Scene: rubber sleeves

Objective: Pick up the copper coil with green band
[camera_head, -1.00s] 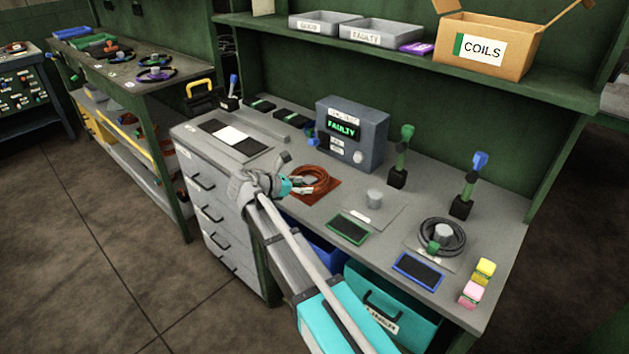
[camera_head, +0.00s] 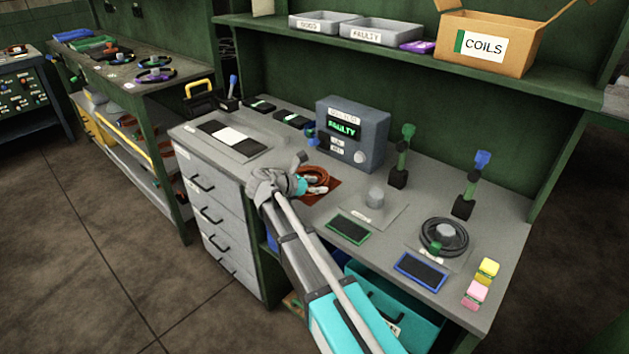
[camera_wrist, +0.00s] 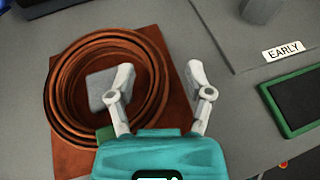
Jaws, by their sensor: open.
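The copper coil (camera_wrist: 64,90) lies on a reddish-brown square mat (camera_wrist: 68,160) on the workbench. A bit of its green band (camera_wrist: 104,133) shows beside the teal gripper body in the wrist view; the rest is hidden. My gripper (camera_wrist: 160,75) is open above the coil's right side. Its left finger is over the coil's inside and its right finger is outside, past the mat's right edge. In the head view my gripper (camera_head: 318,184) covers part of the coil (camera_head: 317,172). I cannot tell how far the fingertips are above the bench.
A grey tester reading FAULTY (camera_head: 352,135) stands behind the coil. A green-framed pad (camera_head: 348,229) and a grey peg (camera_head: 375,197) are to its right. A black coil (camera_head: 460,232) sits farther right. Black and white plates (camera_head: 232,138) lie to the left.

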